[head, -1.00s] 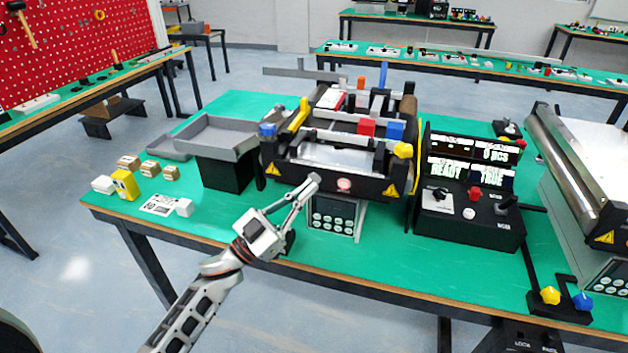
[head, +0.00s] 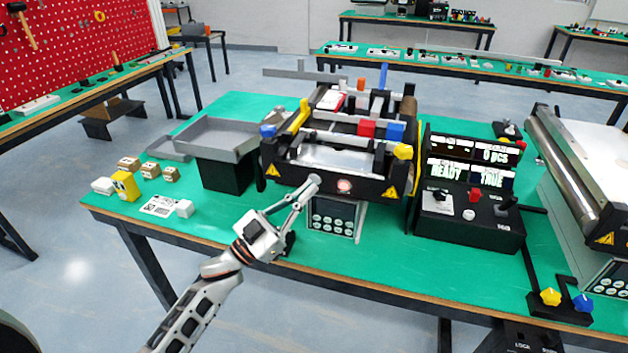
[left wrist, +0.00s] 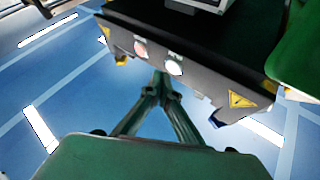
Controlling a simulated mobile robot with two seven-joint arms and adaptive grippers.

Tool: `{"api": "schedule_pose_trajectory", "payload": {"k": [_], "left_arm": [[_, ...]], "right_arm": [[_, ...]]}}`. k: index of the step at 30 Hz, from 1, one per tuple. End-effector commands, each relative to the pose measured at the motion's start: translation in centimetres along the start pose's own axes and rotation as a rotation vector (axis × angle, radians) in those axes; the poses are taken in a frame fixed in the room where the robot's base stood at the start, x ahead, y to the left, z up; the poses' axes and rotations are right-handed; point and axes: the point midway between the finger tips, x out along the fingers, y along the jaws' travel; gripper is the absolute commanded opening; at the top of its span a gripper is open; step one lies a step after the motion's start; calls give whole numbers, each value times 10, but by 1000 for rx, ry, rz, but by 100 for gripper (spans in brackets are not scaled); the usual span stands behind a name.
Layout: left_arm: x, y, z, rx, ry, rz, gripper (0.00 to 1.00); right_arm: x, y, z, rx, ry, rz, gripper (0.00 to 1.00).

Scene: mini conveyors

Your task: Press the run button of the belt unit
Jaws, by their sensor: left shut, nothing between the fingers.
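The belt unit (head: 275,172) stands on the green table, with a dark front panel facing me. A red-lit button (head: 344,186) is on this panel. The left wrist view shows this red button (left wrist: 141,48) and a pale whitish button (left wrist: 173,67) beside it. In the head view the pale button is hidden behind my fingertips. My left gripper (head: 314,181) is shut and empty, its tips at the front panel to the left of the red button. In the left wrist view the gripper tips (left wrist: 162,78) are close to the pale button; I cannot tell whether they touch it. My right gripper is not in view.
A control box (head: 470,222) with lit screens and knobs stands right of the belt unit. A grey tray (head: 215,135) is at its left, with small boxes and a yellow block (head: 125,186) further left. Another roller unit (head: 570,150) is at the far right.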

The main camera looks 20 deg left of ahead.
Motion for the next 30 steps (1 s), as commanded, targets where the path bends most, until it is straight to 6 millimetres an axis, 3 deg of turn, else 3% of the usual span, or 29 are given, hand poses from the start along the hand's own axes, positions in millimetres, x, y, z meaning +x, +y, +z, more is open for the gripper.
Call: {"api": "schedule_pose_trajectory", "payload": {"k": [30], "left_arm": [[6,-4,4,0,0,0,0]], "right_arm": [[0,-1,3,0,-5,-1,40]]}}
